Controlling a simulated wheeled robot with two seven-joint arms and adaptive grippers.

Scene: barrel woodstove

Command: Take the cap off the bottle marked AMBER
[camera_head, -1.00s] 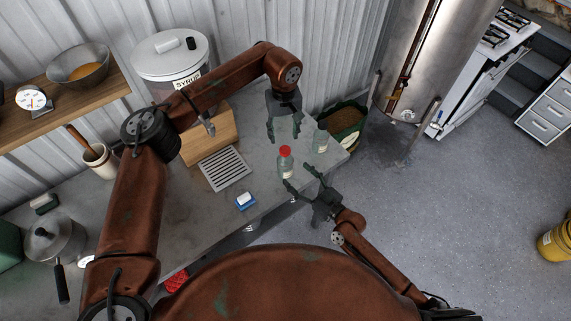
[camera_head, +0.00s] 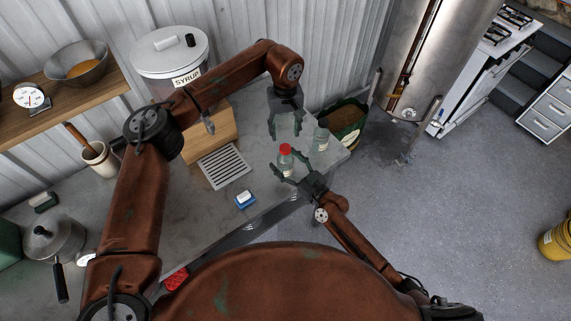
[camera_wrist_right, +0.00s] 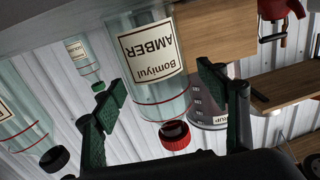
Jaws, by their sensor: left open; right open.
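The bottle marked AMBER (camera_wrist_right: 155,55) is clear with a white label and a red cap (camera_wrist_right: 174,135), upside down in the right wrist view. In the head view its red cap (camera_head: 285,149) is on and it stands upright on the grey counter (camera_head: 262,182). My right gripper (camera_head: 290,165) is open, low beside the bottle, with a finger to either side. Its fingers (camera_wrist_right: 162,82) show in the wrist view with the bottle between them; contact cannot be told. My left gripper (camera_head: 285,133) is open and empty, above and behind the cap.
Another clear bottle (camera_head: 320,138) stands just right. A metal grate (camera_head: 224,166), blue-and-white block (camera_head: 245,199) and wooden box (camera_head: 212,132) lie left. The counter's front edge is close.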

